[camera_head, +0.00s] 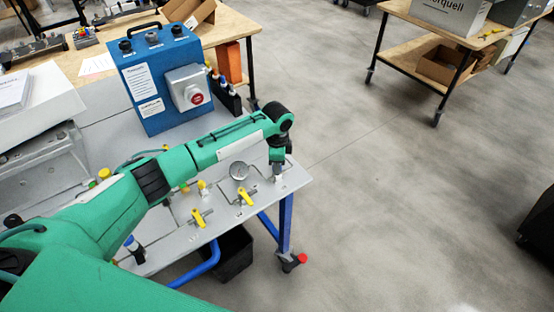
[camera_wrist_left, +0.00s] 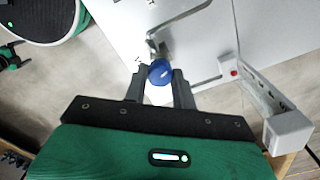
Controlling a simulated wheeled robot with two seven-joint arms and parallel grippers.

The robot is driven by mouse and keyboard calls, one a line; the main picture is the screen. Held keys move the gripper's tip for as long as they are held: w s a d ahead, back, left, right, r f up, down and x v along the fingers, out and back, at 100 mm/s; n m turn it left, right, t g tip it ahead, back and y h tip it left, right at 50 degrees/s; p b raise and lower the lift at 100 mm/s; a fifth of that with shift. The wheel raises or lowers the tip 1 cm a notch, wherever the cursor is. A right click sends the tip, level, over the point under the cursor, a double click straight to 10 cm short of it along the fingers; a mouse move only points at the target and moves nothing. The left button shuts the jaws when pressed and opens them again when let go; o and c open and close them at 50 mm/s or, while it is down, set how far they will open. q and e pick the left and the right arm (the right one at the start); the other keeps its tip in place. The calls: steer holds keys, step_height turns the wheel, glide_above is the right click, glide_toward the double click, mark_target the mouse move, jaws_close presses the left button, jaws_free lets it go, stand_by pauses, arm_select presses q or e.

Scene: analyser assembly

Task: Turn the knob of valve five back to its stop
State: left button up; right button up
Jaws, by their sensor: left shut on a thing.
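A round blue knob (camera_wrist_left: 160,72) with a white mark on its face sits on a small metal valve fitting at the panel's edge in the left wrist view. My left gripper (camera_wrist_left: 161,78) is shut on this knob, one finger on each side. In the head view my left gripper (camera_head: 278,168) points down at the right end of the grey panel (camera_head: 285,187) and hides the knob. I cannot read a valve number on it. My right gripper is in neither view.
A blue control box (camera_head: 158,75) with a red button stands behind my arm. Open floor lies to the right.

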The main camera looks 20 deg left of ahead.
arm_select(q)
steer(key=shift+w+r+m+p, duration=0.1)
steer(key=shift+m+p, duration=0.35)
steer(key=shift+m, duration=1.45)
steer(key=o, duration=1)
step_height(320, 180, up, 14)
steer(key=b, duration=0.2)
steer(key=shift+b, duration=0.4)
